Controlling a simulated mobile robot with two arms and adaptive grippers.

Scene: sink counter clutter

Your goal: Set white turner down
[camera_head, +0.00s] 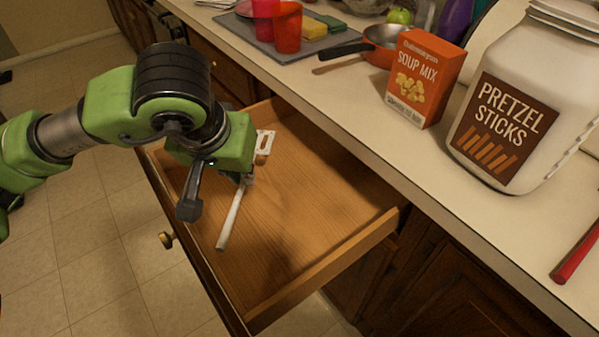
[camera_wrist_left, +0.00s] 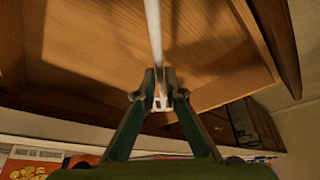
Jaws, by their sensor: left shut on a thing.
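The white turner shows in the head view, its pale handle (camera_head: 231,217) slanting down to the left and its slotted head (camera_head: 265,142) at the upper end. My left gripper (camera_head: 246,180) is shut on the turner between handle and head, over the open wooden drawer (camera_head: 315,185). In the left wrist view the handle (camera_wrist_left: 153,32) runs up from between the fingers (camera_wrist_left: 160,88), with part of the head just below the fingertips. Whether the turner touches the drawer floor I cannot tell. My right gripper is not in view.
The drawer looks otherwise empty. On the counter (camera_head: 350,110) beside it stand a soup mix box (camera_head: 425,80), a pretzel sticks jar (camera_head: 520,100), an orange pan (camera_head: 383,45) and red cups (camera_head: 287,28) on a grey mat. A red handle (camera_head: 577,255) lies at the right.

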